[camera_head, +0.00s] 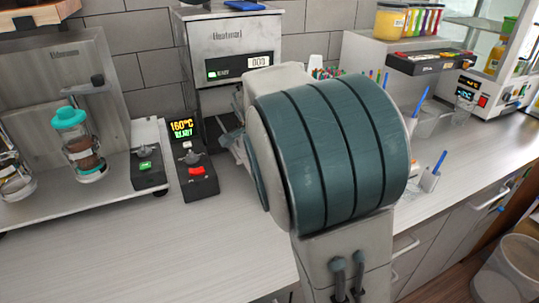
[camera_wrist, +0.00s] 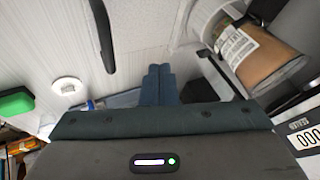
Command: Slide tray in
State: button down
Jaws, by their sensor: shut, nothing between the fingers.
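The cup sealer (camera_head: 228,45) is a steel box at the back wall with a lit display. Its lower front is largely hidden behind my arm. In the wrist view, a clear cup (camera_wrist: 245,50) with brown contents and a printed label sits at upper right. A pale panel (camera_wrist: 135,20) and a dark bar (camera_wrist: 103,35) lie near it; I cannot tell whether they belong to the tray. My gripper (camera_wrist: 160,72) is shut and empty, its blue-grey fingertips together, left of and apart from the cup in the picture. How far the tray is out cannot be seen.
A control box (camera_head: 196,165) reading 160°C stands left of my arm. A steel stand (camera_head: 60,120) with shaker-like cups is at far left. Bins (camera_head: 435,122) and another machine (camera_head: 485,95) are at right. The front-left counter (camera_head: 150,250) is clear.

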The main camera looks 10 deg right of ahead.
jog(key=x, duration=0.3)
jog(key=w+p+x, duration=0.1)
jog(key=x, duration=0.6)
jog(key=shift+w+a+r, duration=0.15)
jog(key=shift+w+r, duration=0.05)
jog(key=shift+r, duration=0.05)
